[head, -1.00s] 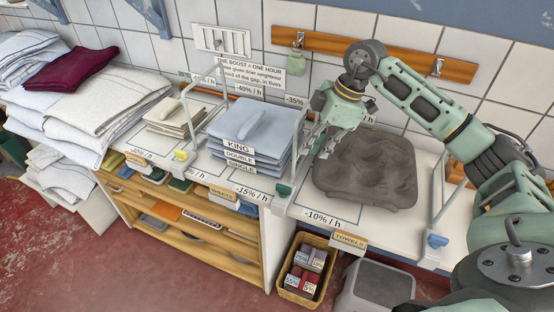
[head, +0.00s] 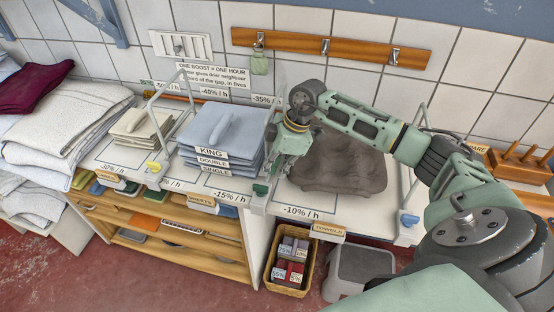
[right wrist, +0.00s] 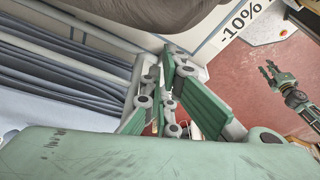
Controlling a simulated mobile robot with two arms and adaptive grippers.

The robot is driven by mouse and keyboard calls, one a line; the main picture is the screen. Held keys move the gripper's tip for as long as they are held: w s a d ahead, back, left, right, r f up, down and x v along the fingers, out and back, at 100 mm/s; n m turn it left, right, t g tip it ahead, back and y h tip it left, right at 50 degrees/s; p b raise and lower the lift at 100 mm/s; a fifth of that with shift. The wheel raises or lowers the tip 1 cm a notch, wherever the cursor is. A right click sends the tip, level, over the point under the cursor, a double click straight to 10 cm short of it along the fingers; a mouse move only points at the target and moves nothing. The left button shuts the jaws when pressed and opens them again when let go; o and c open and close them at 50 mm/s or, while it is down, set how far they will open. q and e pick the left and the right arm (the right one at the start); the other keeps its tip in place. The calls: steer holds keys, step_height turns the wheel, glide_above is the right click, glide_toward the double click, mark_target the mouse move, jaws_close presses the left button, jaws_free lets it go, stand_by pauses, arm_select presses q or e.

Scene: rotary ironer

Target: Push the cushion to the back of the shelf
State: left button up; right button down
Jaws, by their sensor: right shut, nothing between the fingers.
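The grey-brown tufted cushion (head: 350,162) lies flat on the white shelf (head: 310,203), in the bay marked -10% / h. Part of its left and back is hidden by my right arm. My right gripper (head: 272,172) points down at the cushion's left front, beside the blue folded stack. Its fingers (right wrist: 166,100) are shut and empty in the right wrist view. The cushion's edge (right wrist: 160,12) shows at the top there; I cannot tell if the gripper touches it. My left gripper (right wrist: 270,72) shows small in the right wrist view, its fingers apart, over the red floor.
The blue folded stack (head: 225,135) stands left of my right gripper. Wire dividers (head: 412,180) separate the bays. A wooden hook rail (head: 340,46) is on the tiled wall. A basket (head: 290,262) and a grey step stool (head: 362,265) stand below. A wooden peg rack (head: 515,165) is at the right.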

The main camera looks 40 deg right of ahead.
steer(key=shift+d, duration=0.1)
steer(key=shift+s+d, duration=0.4)
steer(key=shift+d, duration=0.35)
